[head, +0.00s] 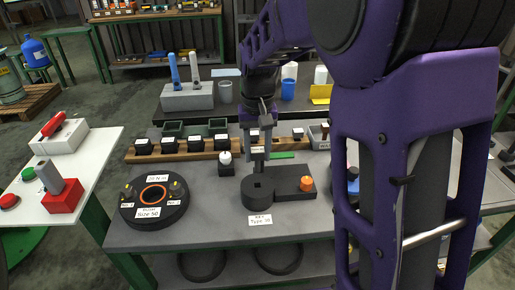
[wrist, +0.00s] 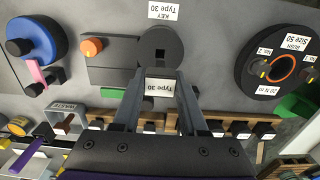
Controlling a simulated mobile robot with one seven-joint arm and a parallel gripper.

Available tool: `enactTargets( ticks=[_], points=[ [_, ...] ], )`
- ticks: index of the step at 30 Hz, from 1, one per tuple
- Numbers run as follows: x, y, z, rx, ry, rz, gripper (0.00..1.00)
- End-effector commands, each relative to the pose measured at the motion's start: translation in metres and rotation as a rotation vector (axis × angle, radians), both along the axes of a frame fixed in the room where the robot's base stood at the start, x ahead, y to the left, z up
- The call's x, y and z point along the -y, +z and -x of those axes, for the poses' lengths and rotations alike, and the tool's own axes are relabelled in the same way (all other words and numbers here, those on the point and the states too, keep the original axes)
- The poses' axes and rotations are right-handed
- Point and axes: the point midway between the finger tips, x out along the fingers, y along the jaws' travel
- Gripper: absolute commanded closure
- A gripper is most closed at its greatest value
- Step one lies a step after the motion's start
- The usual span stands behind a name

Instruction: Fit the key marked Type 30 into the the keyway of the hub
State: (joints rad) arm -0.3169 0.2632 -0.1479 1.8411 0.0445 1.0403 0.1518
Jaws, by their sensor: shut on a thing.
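My gripper (head: 259,152) is shut on a dark key with a white label reading "Type 30", and this key (wrist: 160,87) shows between the fingers (wrist: 160,78) in the wrist view. The hub (head: 257,197) is a dark round block on the grey bench, with a small square keyway (head: 256,182) in its top. In the wrist view the hub (wrist: 161,42) lies just beyond the fingertips. The key appears above and slightly behind the hub, apart from it; the exact gap is hard to judge. A card (head: 260,220) reading "KEY Type 30" lies in front of the hub.
An orange knob (head: 306,184) stands on the dark base right of the hub. A round black fixture (head: 153,203) with an orange ring is at left. A wooden rack (head: 176,152) of labelled black pieces runs behind.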

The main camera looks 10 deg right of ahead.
Motion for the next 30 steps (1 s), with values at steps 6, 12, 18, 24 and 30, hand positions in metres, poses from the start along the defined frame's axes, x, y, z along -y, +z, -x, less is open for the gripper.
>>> enactTargets(
  ticks=[6,12,18,24,30],
  points=[
    [0.000,-0.025,0.000,0.000,0.000,0.000,1.00],
    [0.000,-0.038,0.000,0.001,0.000,0.000,1.00],
    [0.000,-0.040,0.000,0.001,0.001,0.000,1.00],
    [0.000,-0.040,0.000,0.001,0.000,0.000,1.00],
    [0.000,-0.040,0.000,0.001,0.000,0.000,1.00]
  ],
)
